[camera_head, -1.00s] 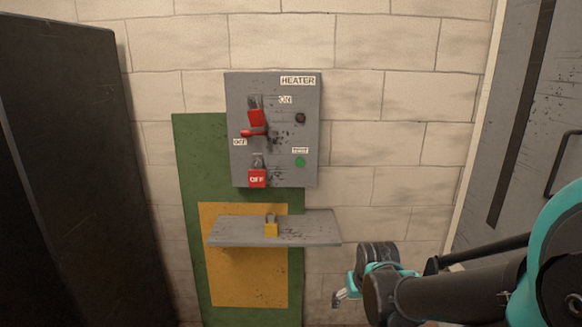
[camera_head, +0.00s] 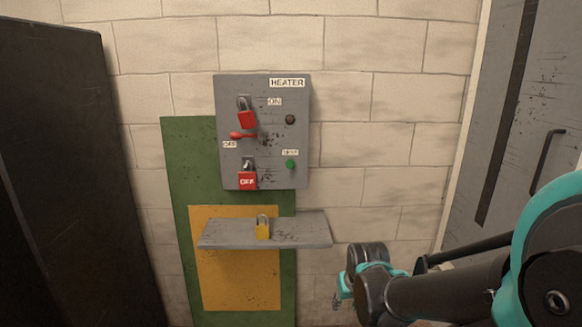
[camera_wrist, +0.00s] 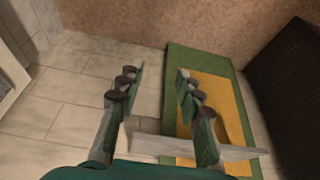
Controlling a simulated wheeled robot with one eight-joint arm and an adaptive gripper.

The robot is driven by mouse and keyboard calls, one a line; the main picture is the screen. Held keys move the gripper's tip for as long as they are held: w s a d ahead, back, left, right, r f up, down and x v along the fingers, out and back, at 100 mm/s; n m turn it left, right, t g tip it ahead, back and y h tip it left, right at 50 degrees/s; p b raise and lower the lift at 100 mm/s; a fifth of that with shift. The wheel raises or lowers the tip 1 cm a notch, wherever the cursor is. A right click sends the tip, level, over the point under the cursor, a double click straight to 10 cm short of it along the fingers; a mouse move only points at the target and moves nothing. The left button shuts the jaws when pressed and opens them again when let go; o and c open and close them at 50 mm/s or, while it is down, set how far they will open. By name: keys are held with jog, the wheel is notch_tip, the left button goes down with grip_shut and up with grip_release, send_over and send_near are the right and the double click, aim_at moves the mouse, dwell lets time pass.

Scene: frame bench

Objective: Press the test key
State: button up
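A grey panel marked HEATER (camera_head: 264,148) hangs on the wall. A round green key (camera_head: 290,165) sits at its lower right, under a small label that seems to read TEST. A red lever (camera_head: 243,135) points left beside the OFF label. My gripper (camera_wrist: 160,74) is open and empty in the wrist view, its two fingers apart over the shelf and floor area. In the head view my arm's end is low and right of the panel, well apart from the key; the fingertips there are hard to make out. The panel is outside the wrist view.
A red padlock (camera_head: 247,119) hangs above the lever and another, marked OFF (camera_head: 247,181), hangs below it. A dark round lamp (camera_head: 290,119) is above the key. A shelf (camera_head: 300,229) with a yellow padlock (camera_head: 263,230) juts out below. A dark cabinet (camera_head: 75,180) stands left.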

grip_shut()
dwell(1.2)
